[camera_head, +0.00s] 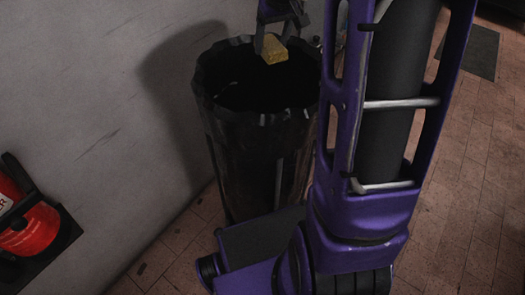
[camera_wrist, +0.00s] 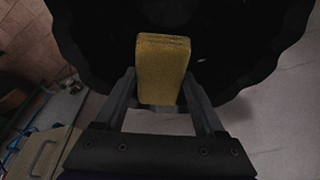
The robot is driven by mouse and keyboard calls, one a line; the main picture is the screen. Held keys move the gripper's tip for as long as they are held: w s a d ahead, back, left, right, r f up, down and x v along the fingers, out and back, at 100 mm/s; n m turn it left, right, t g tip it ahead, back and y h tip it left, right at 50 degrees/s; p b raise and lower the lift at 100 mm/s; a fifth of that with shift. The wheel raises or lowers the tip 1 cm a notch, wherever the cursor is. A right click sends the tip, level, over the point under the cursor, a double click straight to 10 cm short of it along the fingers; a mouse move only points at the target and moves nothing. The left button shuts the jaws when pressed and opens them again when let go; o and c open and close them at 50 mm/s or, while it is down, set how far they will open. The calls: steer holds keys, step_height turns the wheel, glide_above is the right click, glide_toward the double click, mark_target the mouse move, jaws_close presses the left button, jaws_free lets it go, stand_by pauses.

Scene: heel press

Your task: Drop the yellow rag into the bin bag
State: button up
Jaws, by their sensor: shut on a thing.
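The yellow rag (camera_head: 274,51) is a small block-like piece held over the mouth of the black bin bag (camera_head: 222,118). The bag lines a tall round bin standing against the wall, and its inside is dark. My gripper (camera_head: 272,40) is shut on the rag above the opening, toward the far rim. In the wrist view the rag (camera_wrist: 162,68) stands between the two fingers of my gripper (camera_wrist: 162,92). The dark bag (camera_wrist: 80,28) lies behind it. The bag's bottom cannot be seen.
A red container (camera_head: 30,230) sits on a dark base at the left by the grey wall (camera_head: 90,90). A dark mat (camera_head: 470,50) lies on the tiled floor at the upper right. My purple arm hides the area right of the bin.

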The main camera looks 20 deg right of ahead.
step_height(320, 180, down, 4)
steer(key=shift+f+b, duration=0.1)
steer(key=shift+b, duration=1.05)
steer(key=o, duration=1.3)
steer(key=shift+r, duration=0.2)
steer(key=p+v, duration=0.1)
steer(key=v, duration=1.6)
steer(key=shift+p, duration=0.35)
